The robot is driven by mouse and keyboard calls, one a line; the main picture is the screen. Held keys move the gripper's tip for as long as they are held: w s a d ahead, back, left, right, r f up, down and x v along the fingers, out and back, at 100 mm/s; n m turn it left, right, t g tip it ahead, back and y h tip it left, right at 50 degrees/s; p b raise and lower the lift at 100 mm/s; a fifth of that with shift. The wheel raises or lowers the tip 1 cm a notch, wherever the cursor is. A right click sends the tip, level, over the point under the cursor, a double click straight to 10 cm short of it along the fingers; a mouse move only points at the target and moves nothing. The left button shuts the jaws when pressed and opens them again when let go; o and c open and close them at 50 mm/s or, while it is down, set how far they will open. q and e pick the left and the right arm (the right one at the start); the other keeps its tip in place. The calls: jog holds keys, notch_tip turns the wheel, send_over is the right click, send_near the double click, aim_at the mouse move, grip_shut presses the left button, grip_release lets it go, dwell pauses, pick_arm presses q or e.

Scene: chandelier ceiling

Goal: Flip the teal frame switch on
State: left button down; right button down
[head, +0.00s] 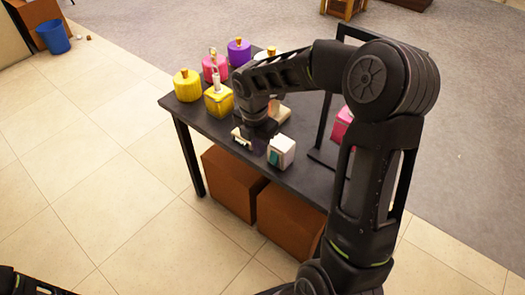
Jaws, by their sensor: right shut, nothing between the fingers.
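A small white box with a teal-framed switch (274,157) on its front face stands near the front edge of the dark table. The switch is small, and I cannot tell its position. My right gripper (252,142) is shut and empty, pointing down over the table just left of the white box. I cannot tell whether it touches the box. Part of my left arm shows at the bottom left corner, and its gripper is out of view.
A yellow container (187,86), a yellow bottle (218,101), a pink one (214,67) and a purple one (239,52) stand at the table's left end. A pink object (342,123) is partly behind my right arm. Brown boxes (234,183) sit below the table.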

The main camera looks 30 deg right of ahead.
aim_at(274, 159)
jog(key=d+f, duration=0.1)
jog(key=f, duration=0.2)
jog(key=w+d+f+p, duration=0.1)
jog(key=d+f, duration=0.1)
jog(key=f, duration=0.1)
jog(key=d+f+p, duration=0.1)
jog(key=f, duration=0.2)
jog(key=shift+w+d+f, duration=0.15)
jog(key=shift+d+f, duration=0.05)
jog(key=shift+f, duration=0.15)
jog(key=shift+d, duration=0.1)
jog(key=shift+w+d+f+h+b, duration=0.1)
jog(key=shift+f+h+b, duration=0.35)
jog(key=shift+b, duration=0.6)
jog(key=shift+d+r+p, duration=0.1)
jog(key=shift+r+p, duration=0.2)
jog(key=shift+p, duration=0.05)
jog(key=shift+r, duration=0.1)
jog(key=shift+r+p, duration=0.7)
jog(key=shift+r, duration=0.05)
